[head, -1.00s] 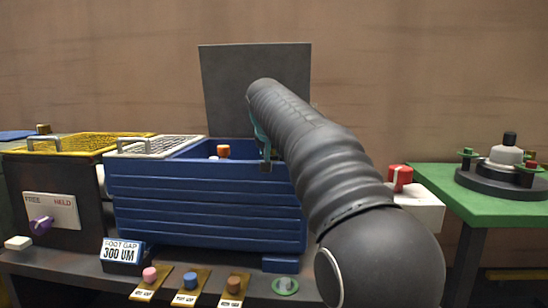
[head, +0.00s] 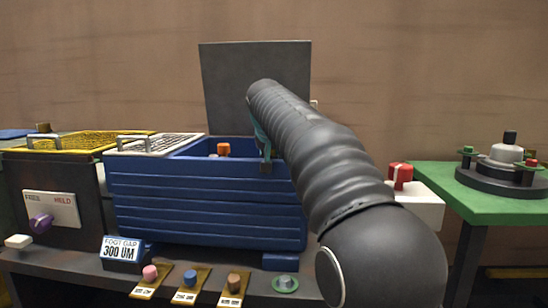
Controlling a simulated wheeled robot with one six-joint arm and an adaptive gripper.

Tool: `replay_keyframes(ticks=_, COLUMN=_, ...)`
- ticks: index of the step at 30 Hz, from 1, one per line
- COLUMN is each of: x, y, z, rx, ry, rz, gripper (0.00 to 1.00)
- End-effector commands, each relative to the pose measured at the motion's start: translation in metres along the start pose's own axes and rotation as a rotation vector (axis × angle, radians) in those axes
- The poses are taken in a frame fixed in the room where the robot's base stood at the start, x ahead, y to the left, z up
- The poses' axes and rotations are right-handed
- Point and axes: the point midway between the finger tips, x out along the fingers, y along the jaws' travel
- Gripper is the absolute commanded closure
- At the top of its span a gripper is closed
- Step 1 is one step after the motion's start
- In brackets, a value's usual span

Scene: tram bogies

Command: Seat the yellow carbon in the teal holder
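My arm reaches over the right end of an open blue bin (head: 205,205), and its own links hide my gripper. A narrow teal part (head: 260,135) shows beside the far end of the arm, at the bin's right end. I cannot tell whether it is the teal holder or part of something else. I cannot make out the yellow carbon; the bin's inside is mostly hidden by its front wall. An orange-topped piece (head: 223,149) shows just above the bin's rim.
A grey upright panel (head: 225,85) stands behind the bin. A dark box with a yellow mesh lid (head: 90,143) and a purple knob (head: 40,222) is left. Small coloured knobs line the front ledge. A white box with a red knob (head: 400,176) and a green table (head: 480,205) are right.

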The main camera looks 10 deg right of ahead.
Motion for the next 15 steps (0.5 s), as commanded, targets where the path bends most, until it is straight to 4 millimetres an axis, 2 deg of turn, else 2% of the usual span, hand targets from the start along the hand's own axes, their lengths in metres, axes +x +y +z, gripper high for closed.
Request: replay_keyframes(ticks=15, x=0.0083, y=0.0001, z=0.0085, rx=0.000, ry=0.000, rz=0.000, gripper=1.00)
